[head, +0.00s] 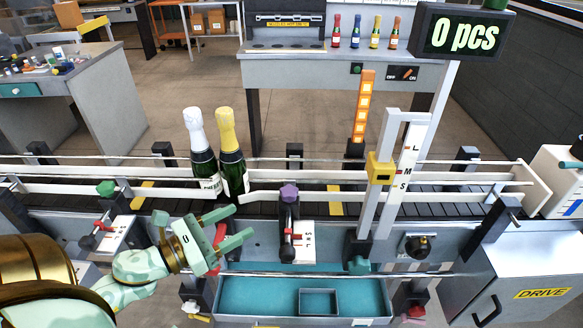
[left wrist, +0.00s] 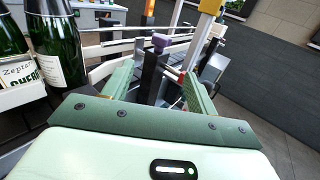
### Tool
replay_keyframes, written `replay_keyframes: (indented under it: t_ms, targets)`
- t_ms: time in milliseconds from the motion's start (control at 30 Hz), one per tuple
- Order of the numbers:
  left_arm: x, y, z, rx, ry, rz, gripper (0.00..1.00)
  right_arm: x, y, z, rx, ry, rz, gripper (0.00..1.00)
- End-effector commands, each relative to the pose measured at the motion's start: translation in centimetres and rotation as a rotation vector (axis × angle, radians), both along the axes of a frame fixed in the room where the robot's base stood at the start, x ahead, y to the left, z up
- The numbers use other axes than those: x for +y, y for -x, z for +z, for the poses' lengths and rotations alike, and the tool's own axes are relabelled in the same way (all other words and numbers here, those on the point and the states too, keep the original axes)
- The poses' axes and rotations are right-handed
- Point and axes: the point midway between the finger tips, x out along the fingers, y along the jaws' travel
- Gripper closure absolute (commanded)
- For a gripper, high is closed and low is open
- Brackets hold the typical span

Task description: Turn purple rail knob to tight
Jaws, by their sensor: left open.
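The purple rail knob (head: 289,193) sits on top of a dark post at the front edge of the conveyor, right of the two bottles. In the left wrist view the purple knob (left wrist: 161,40) shows ahead, between and beyond the fingers. My left gripper (head: 236,226) is open and empty, left of the knob and a little lower in the picture, apart from it. Its green fingers (left wrist: 158,84) spread to either side of the post in the wrist view. A white scale plate (head: 308,236) with a red part lies beside the post. My right gripper is not in view.
Two bottles, one white-topped (head: 203,160) and one yellow-topped (head: 231,160), stand on the conveyor (head: 400,203) near my left gripper. A green knob (head: 105,187) is further left. A yellow-blocked upright (head: 381,168) stands right. A teal tray (head: 250,298) lies below.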

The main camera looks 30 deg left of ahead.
Motion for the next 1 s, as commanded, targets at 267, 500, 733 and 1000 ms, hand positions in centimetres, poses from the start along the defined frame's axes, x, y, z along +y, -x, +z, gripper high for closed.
replay_keyframes:
  t_ms: [267,500,733,1000]
  targets:
    - [-1.2,-3.1,0.3,-0.002,-0.002,0.007,0.42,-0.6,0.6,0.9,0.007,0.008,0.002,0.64]
    - [-3.4,-9.0,0.4,-0.003,-0.001,0.008,0.42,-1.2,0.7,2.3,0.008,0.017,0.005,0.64]
    - [-5.0,-13.3,0.2,0.0,-0.002,0.008,0.42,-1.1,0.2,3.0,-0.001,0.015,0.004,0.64]
    - [-5.7,-15.1,0.0,0.002,-0.002,0.009,0.42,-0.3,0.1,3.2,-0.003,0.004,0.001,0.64]
